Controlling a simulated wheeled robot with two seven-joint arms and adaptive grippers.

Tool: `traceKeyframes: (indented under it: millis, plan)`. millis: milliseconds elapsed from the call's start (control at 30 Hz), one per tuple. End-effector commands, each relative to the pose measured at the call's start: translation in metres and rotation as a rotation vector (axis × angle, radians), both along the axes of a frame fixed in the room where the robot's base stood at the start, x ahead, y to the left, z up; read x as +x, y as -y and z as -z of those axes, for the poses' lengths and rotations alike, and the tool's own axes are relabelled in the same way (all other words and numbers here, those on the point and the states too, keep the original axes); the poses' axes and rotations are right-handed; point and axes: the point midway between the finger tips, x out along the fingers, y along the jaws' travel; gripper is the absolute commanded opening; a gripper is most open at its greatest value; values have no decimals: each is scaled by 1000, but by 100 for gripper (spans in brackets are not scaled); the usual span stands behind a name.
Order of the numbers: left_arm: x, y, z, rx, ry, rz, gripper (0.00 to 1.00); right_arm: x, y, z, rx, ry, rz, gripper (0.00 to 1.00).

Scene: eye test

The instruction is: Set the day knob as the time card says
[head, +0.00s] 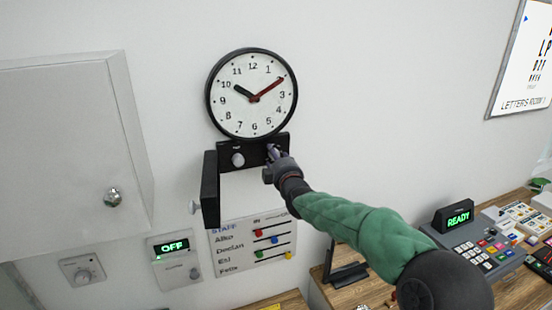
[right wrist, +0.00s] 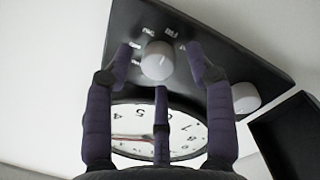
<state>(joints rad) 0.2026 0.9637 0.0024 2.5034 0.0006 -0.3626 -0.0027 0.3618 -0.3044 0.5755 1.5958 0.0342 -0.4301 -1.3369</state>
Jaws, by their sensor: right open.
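A black panel (head: 211,156) hangs under a round wall clock (head: 254,115) and carries two knobs. The left knob (head: 238,160) is pale and bare. My right gripper (head: 272,154) is at the panel's right part and hides the other knob in the head view. In the right wrist view that grey knob (right wrist: 157,62) sits between the open fingers of my right gripper (right wrist: 160,50), with no clear contact. Small white labels ring it, too blurred to read. The other knob (right wrist: 246,97) is beside it. I cannot make out a time card. My left gripper is not in view.
A black flap (head: 210,190) sticks out at the panel's left. Below hang a staff board (head: 235,262) and a box reading OFF (head: 174,246). A white cabinet (head: 60,150) is at left. A keypad device reading READY (head: 458,218) stands on the wooden desk at right.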

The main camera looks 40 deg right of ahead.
Motion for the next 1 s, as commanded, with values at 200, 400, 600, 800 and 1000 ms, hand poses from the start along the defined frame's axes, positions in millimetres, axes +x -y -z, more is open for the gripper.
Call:
traceKeyframes:
  millis: [200, 400, 600, 800, 1000]
  plan:
    - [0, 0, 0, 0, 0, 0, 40, 0, 0, 0, 0, 0, 0, 18]
    - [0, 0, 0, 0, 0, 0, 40, 0, 0, 0, 0, 1, -1, 0]
    - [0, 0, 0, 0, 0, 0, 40, 0, -1, 0, 2, 1, -1, 0]
    - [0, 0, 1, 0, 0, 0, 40, 0, -1, -1, 6, 3, -1, 0]
    - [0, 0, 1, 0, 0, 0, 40, 0, -1, -1, 17, 7, -1, 0]
